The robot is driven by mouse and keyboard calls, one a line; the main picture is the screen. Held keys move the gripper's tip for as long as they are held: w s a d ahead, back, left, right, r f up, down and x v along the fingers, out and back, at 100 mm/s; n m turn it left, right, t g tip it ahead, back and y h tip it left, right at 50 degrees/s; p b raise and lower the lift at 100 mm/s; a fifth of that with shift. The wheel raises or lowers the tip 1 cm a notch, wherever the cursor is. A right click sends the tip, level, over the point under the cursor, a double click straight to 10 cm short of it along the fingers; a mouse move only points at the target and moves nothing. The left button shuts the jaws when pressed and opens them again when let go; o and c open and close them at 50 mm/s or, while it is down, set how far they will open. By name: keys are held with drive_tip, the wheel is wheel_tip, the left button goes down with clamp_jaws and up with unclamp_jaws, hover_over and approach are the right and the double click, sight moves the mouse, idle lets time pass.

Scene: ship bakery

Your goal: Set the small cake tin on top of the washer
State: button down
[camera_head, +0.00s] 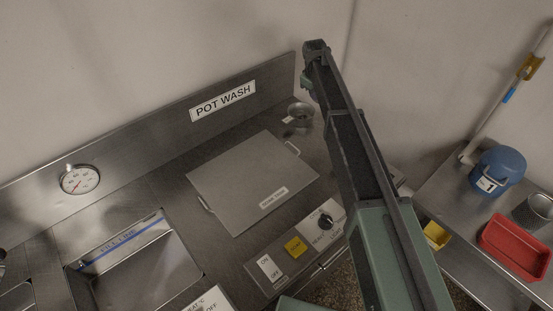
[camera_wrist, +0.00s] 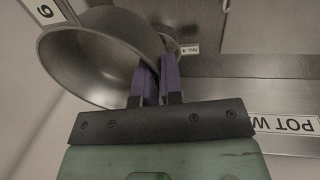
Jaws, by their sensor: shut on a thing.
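My gripper (camera_wrist: 159,84) is shut on the wall of a deep, round, bare-metal vessel (camera_wrist: 95,60), which I take for the small cake tin. Its open mouth faces left in the wrist view, and the fingers cover part of its rim. In the head view my arm rises at the back and hides most of the gripper. A small round metal vessel (camera_head: 301,112) shows beside the arm there; I cannot tell whether it is the held one. The washer (camera_head: 240,180) has a flat square metal top with handles, closed and bare, in front of the POT WASH sign.
A sink (camera_head: 145,265) lies left of the washer, and switches with a dial (camera_head: 325,221) line its front. On the right bench are a blue round container (camera_head: 497,170), a red tray (camera_head: 515,247) and a metal cup (camera_head: 536,210). A labelled round thing (camera_wrist: 168,37) shows behind the held tin.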

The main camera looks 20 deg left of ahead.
drive_tip(key=shift+s+a, duration=0.1)
drive_tip(key=shift+s, duration=0.1)
drive_tip(key=f+b, duration=0.6)
drive_tip(key=f, duration=0.1)
drive_tip(key=f+b, duration=0.6)
drive_tip(key=b, duration=0.1)
drive_tip(key=f+b, duration=0.7)
drive_tip(key=shift+w+f, duration=0.25)
drive_tip(key=shift+f, duration=0.05)
drive_tip(key=shift+r, duration=0.3)
drive_tip(key=shift+f, duration=0.2)
drive_tip(key=c, duration=1.3)
unclamp_jaws()
drive_tip(key=shift+o, duration=0.2)
